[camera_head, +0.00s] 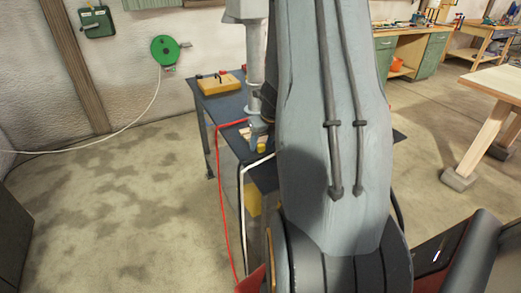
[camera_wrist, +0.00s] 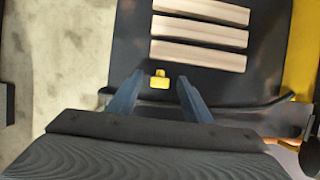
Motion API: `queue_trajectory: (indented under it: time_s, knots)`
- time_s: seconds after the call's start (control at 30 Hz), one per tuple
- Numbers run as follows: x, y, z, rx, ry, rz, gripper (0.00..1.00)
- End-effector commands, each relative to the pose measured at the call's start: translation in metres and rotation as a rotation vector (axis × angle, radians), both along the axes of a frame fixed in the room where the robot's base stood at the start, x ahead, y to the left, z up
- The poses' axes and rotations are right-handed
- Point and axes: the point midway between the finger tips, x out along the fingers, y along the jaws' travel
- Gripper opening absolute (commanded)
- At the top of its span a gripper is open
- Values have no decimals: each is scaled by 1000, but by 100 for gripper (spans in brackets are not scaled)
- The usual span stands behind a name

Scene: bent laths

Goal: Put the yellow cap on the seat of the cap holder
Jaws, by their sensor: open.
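The small yellow cap (camera_wrist: 160,82) shows in the wrist view against the dark table top, in line with the gap between my fingertips. A small yellow spot in the head view (camera_head: 261,148), just below my gripper, looks like the same cap. My gripper (camera_wrist: 160,77) is open, with one finger left and one right of the cap in the picture and clear gaps on both sides. I cannot tell how far above the cap the tips are. In the head view my gripper (camera_head: 259,134) is over the table, partly hidden by my arm. I cannot make out the cap holder.
Three pale wooden laths (camera_wrist: 198,32) lie side by side beyond the cap on the dark table (camera_wrist: 135,50).

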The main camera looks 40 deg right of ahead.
Motion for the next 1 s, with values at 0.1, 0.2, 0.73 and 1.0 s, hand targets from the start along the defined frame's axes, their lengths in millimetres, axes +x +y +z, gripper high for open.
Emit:
queue_trajectory:
  time_s: [0.1, 0.2, 0.73, 1.0]
  knots:
    - [0, 0, 1, 0, 0, 0, 44]
    - [0, 0, 1, 0, 0, 0, 27]
    - [0, 0, 13, -1, -2, 2, 0]
    - [-1, 0, 64, -3, -2, 2, 0]
